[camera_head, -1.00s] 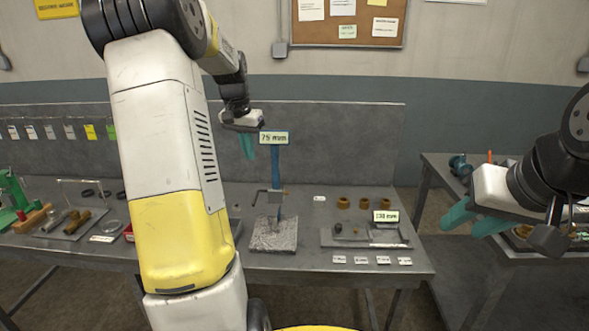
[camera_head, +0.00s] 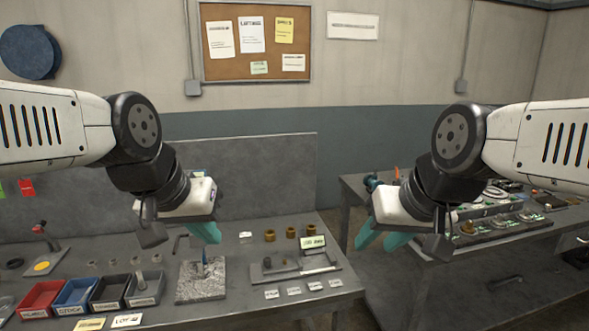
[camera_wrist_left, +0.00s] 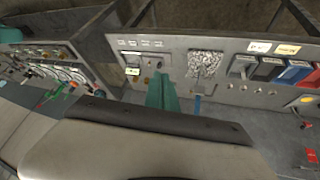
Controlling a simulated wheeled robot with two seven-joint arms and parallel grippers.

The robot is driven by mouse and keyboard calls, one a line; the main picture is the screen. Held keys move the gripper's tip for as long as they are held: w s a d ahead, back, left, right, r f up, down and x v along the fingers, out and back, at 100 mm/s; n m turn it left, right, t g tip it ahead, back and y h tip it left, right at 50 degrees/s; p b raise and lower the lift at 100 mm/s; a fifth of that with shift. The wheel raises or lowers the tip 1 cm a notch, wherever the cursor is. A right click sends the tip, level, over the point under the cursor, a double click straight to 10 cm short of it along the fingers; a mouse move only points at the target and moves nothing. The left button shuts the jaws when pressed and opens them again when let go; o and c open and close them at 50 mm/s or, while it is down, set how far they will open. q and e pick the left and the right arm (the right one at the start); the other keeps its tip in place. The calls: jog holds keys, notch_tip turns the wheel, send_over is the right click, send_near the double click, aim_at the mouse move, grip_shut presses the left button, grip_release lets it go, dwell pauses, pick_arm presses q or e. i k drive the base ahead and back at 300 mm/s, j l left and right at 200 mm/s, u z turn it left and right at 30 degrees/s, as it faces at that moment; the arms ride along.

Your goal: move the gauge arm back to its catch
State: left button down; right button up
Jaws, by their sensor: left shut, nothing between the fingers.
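The base (camera_wrist_left: 206,64) and post (camera_wrist_left: 197,103) also show in the left wrist view. A grey bent rod (camera_head: 180,241) shows left of the post; I cannot tell if it is the gauge arm. My left gripper (camera_head: 207,234) is shut and empty, hiding the upper post in the head view; its teal fingers also show in the wrist view (camera_wrist_left: 162,92). The catch cannot be made out. My right gripper (camera_head: 381,240) is open and empty, right of the bench.
Red, blue and dark bins (camera_head: 40,299) are on the left. A second table (camera_head: 500,235) with parts stands at right.

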aim_at(198, 244)
jog(key=u, duration=0.8)
